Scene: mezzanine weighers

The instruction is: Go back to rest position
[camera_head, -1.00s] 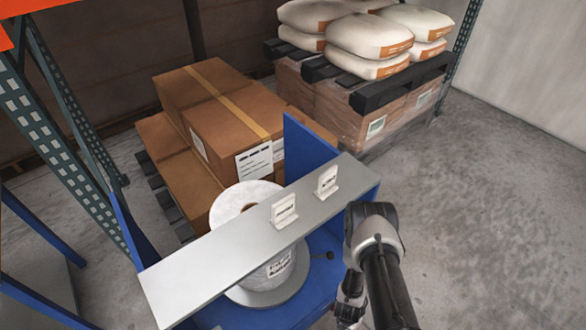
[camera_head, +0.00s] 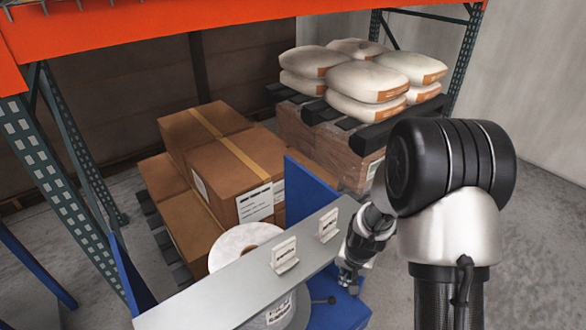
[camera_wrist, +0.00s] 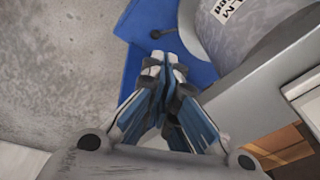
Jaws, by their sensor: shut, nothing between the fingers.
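My gripper (camera_wrist: 165,62) is shut and empty in the wrist view, its fingertips together above the blue stand's base (camera_wrist: 205,62). In the head view my gripper (camera_head: 346,283) hangs pointing down beside the right end of the grey shelf plate (camera_head: 215,296), with my arm raised in front of the right side. It covers part of the blue stand (camera_head: 312,190) and some of the floor. I cannot tell from these views whether the fingers touch the stand.
The grey plate bears two small white label holders (camera_head: 285,254) (camera_head: 328,225). A white film roll (camera_head: 243,240) stands beneath it. Cardboard boxes (camera_head: 225,165) and a pallet with white sacks (camera_head: 368,80) stand behind. An orange rack beam (camera_head: 150,25) crosses above. Floor at right is clear.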

